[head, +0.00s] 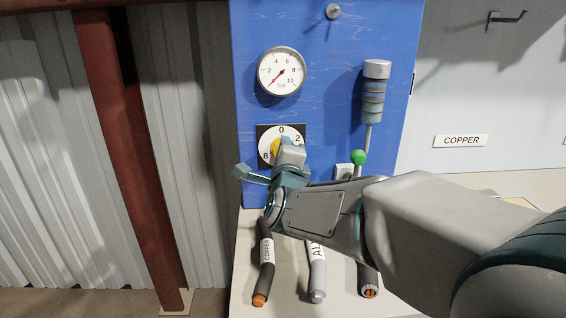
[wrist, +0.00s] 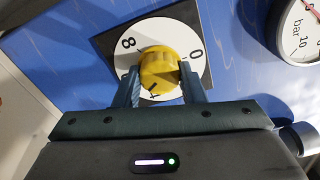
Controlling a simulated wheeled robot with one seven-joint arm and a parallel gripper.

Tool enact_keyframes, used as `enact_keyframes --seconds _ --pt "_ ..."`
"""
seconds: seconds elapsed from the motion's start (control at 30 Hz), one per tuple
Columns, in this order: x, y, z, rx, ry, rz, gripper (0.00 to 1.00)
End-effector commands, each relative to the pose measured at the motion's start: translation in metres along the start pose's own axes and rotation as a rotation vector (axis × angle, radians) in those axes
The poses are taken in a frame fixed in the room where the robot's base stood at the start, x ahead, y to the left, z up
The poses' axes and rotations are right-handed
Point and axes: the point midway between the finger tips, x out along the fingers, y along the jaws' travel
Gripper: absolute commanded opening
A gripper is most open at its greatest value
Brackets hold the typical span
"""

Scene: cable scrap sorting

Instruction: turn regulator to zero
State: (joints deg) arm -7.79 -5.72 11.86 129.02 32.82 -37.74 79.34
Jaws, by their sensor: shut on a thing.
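The regulator is a yellow knob (wrist: 159,68) on a white dial with black numerals (wrist: 129,43), mounted on a blue panel. In the head view the dial (head: 268,134) shows 0 at its top, and the yellow knob (head: 275,147) is partly hidden by my gripper. My gripper (wrist: 160,85) is shut on the knob, with one finger on each side of it. Which numeral the knob points to cannot be told. The round bar gauge (head: 281,72) above the dial has its red needle pointing down-left, near 0.
A lever with a green ball (head: 358,157) and a banded cylinder (head: 374,95) stand to the right. Several cable pieces lie on the bench below, one labelled COPPER (head: 266,250). A COPPER sign (head: 461,141) and a hook (head: 507,18) are on the pale wall at right.

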Motion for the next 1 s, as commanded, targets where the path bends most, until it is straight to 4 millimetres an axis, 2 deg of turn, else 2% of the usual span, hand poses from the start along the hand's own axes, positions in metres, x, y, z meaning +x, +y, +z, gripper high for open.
enact_keyframes --seconds 1.0 --pt "0.0001 -0.0014 0.0015 -0.965 -0.002 0.000 0.14"
